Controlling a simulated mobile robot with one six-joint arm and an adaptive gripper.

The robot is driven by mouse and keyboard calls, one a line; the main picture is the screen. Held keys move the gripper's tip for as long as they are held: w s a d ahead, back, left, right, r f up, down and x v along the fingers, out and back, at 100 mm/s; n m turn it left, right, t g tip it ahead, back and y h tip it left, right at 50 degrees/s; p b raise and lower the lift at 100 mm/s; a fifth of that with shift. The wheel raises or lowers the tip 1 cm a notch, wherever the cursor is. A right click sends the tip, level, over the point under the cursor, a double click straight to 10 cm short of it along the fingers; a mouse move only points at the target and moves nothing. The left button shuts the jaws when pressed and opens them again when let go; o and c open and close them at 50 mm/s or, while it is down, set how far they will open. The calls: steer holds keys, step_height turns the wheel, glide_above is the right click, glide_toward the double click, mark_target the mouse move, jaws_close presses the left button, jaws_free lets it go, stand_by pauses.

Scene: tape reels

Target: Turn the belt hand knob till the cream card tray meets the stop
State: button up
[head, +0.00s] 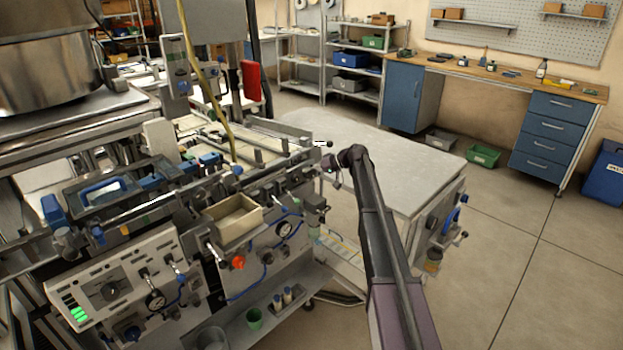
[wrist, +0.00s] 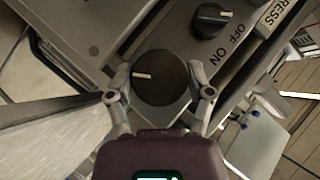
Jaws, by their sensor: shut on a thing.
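In the wrist view, a dark round knob (wrist: 160,88) with a white pointer line sits on the grey machine side. The line lies left of the knob's centre, roughly level in the picture. My gripper (wrist: 161,76) is shut on this knob, one finger on each side of its rim. In the head view my arm reaches to the right end of the machine, and the knob cannot be made out there. A cream open tray (head: 232,220) is on the machine's front; I cannot tell whether it is the card tray. The stop cannot be made out.
A small black OFF/ON switch (wrist: 212,18) is close to my right finger. A bare grey table (head: 390,165) stands just right of the machine, beside my arm. The control panel (head: 112,290) is at the machine's lower left. Open floor (head: 510,270) lies right.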

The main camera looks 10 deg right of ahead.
steer(key=m+y+b, duration=0.1)
steer(key=y+b, duration=0.1)
steer(key=m+y+b, duration=0.2)
steer(key=b, duration=0.1)
steer(key=shift+w+f+g, duration=0.1)
steer(key=shift+f+g, duration=0.25)
steer(key=shift+g, duration=0.05)
steer(key=shift+r+m+y+b, duration=0.1)
steer(key=shift+m+y+b, duration=0.55)
steer(key=shift+b, duration=0.6)
steer(key=shift+r+m+y+b, duration=0.15)
steer(key=shift+m+y+b, duration=0.1)
steer(key=shift+y+b, duration=0.15)
steer(key=o, duration=1.1)
steer(key=shift+d, duration=0.1)
steer(key=d, duration=0.4)
steer(key=s+d, duration=0.1)
steer(key=d, duration=0.2)
steer(key=s+d, duration=0.1)
steer(key=d, duration=0.3)
steer(key=shift+d, duration=0.35)
